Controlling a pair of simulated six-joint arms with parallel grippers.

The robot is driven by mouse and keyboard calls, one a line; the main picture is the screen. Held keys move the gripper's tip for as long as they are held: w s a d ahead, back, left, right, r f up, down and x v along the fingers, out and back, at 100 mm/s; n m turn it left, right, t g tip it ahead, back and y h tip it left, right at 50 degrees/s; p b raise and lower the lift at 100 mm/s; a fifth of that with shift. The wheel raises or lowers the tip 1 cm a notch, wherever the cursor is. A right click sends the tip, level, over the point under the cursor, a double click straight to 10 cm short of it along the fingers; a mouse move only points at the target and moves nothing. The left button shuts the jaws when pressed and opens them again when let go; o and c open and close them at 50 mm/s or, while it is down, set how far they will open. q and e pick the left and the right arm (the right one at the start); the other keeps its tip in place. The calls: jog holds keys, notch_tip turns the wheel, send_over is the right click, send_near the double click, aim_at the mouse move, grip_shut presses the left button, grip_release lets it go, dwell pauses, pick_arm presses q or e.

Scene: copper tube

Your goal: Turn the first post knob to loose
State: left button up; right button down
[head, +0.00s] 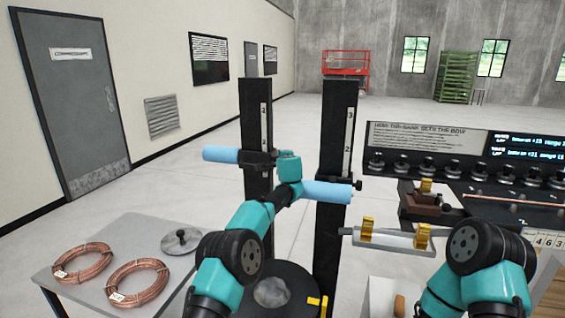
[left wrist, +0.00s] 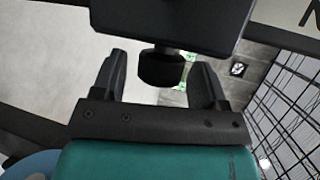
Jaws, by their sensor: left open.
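The first of two black posts (head: 256,110) stands upright at the left in the head view. A dark clamp (head: 256,163) sits on it where a light blue bar (head: 222,154) crosses. In the left wrist view, a black knob (left wrist: 161,69) hangs on a short stem from a dark block (left wrist: 170,22). My left gripper (head: 272,158) is at the post's clamp in the head view. In the left wrist view its open jaws (left wrist: 161,80) stand on either side of the knob, with gaps visible. My right arm shows at lower right, but its gripper is out of view.
The second post (head: 337,120) stands to the right, with a small knob (head: 357,185) at its side. Copper coils (head: 138,281) lie on a grey table (head: 95,262) at left. A control panel (head: 460,180) and a tray with yellow clamps (head: 390,240) are at right.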

pick_arm(q)
jog(key=shift+w+f, duration=0.1)
jog(key=shift+w, duration=0.1)
jog(key=shift+c, duration=0.2)
jog(key=c, duration=0.9)
